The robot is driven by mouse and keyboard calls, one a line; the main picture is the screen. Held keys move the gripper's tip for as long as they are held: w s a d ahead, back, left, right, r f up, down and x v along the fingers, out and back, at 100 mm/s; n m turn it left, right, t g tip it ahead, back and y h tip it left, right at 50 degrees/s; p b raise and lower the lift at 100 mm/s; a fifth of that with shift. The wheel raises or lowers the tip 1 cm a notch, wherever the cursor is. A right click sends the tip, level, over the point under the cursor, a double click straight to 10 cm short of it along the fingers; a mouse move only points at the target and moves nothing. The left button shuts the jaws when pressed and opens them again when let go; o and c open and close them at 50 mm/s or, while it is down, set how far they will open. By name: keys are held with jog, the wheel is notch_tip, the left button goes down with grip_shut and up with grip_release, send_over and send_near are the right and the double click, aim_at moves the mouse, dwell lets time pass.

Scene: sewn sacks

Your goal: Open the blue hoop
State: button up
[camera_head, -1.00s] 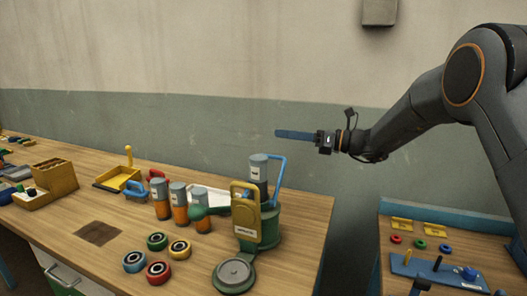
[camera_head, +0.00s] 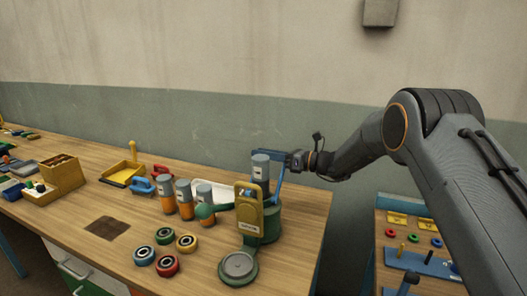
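The blue hoop (camera_head: 280,186) is a thin blue bar rising on the right side of a green holder (camera_head: 270,224), in which a grey-topped cylinder (camera_head: 261,168) stands. The hoop's upper end is beside the cylinder's top. My gripper (camera_head: 266,153) reaches in from the right, level with the cylinder's top. Its long blue fingers overlap the hoop's upper end in the picture, so whether they touch or grip it is unclear. The fingers are seen edge-on, and any gap between them is hidden.
A yellow tag plate (camera_head: 247,214) stands in front of the holder, with a round grey disc (camera_head: 238,266) before it. Grey-and-orange cylinders (camera_head: 185,199) stand to the left, and coloured rings (camera_head: 166,236) lie nearer. A lower bench (camera_head: 424,262) stands at right.

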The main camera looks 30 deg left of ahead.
jog(key=shift+a, duration=0.2)
jog(key=shift+s, duration=0.1)
grip_shut()
jog(key=shift+d, duration=0.1)
